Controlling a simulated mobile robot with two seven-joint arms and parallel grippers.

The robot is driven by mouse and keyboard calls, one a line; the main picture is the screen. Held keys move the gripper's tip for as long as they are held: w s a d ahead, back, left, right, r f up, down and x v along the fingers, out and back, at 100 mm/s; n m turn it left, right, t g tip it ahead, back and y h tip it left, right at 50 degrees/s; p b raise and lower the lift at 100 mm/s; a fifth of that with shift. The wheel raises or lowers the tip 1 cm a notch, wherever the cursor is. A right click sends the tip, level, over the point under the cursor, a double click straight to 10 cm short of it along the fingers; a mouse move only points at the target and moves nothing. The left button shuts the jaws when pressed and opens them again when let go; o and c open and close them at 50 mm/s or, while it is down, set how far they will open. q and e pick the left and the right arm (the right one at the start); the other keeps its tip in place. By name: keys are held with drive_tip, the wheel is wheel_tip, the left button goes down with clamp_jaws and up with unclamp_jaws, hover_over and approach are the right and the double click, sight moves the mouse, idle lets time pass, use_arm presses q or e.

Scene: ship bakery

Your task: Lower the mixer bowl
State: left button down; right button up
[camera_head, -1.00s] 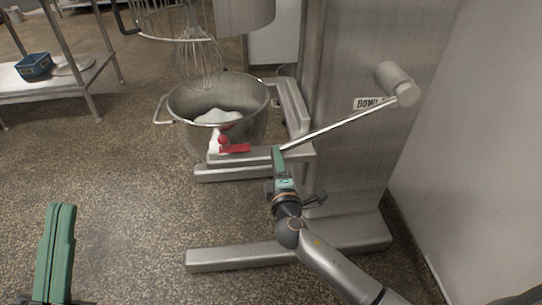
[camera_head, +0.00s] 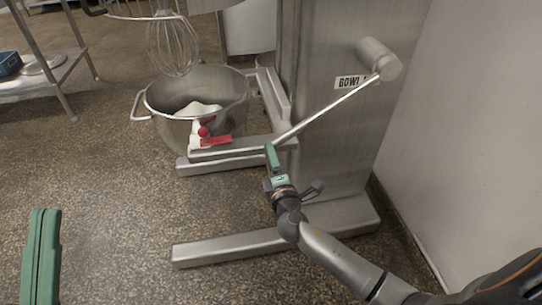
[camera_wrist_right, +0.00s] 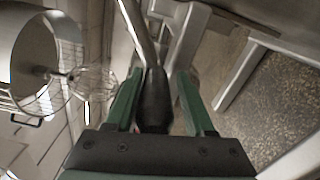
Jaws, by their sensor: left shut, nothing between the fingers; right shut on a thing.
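The steel mixer bowl (camera_head: 170,97) sits in its cradle (camera_head: 235,150) on the mixer column, upright, with white stuff inside and a red clamp (camera_head: 214,141) at its front. The wire whisk (camera_head: 173,48) hangs above the bowl. The bowl lever (camera_head: 325,110) slants from a round hub (camera_head: 378,60) down to the left. My right gripper (camera_head: 271,158) is shut on the lever's lower end; in the right wrist view the dark lever grip (camera_wrist_right: 154,100) lies between its fingers. My left gripper (camera_head: 42,215) is shut and empty at the lower left, far from the bowl.
The mixer column (camera_head: 325,130) stands on a floor base with a long foot (camera_head: 225,246). A wall (camera_head: 475,130) is close on the right. A steel table (camera_head: 45,80) with a blue crate (camera_head: 8,64) is at upper left. The floor at left is open.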

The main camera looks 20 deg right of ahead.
drive_tip(key=o, duration=0.3)
drive_tip(key=shift+d+f, duration=0.15)
drive_tip(key=shift+d, duration=0.25)
drive_tip(key=shift+o, duration=0.2)
drive_tip(key=shift+a, duration=0.25)
drive_tip(key=p+v, duration=0.1)
drive_tip(key=v, duration=1.1)
drive_tip(key=shift+s+p, duration=0.2)
drive_tip(key=shift+p, duration=0.15)
drive_tip(key=shift+a, duration=0.1)
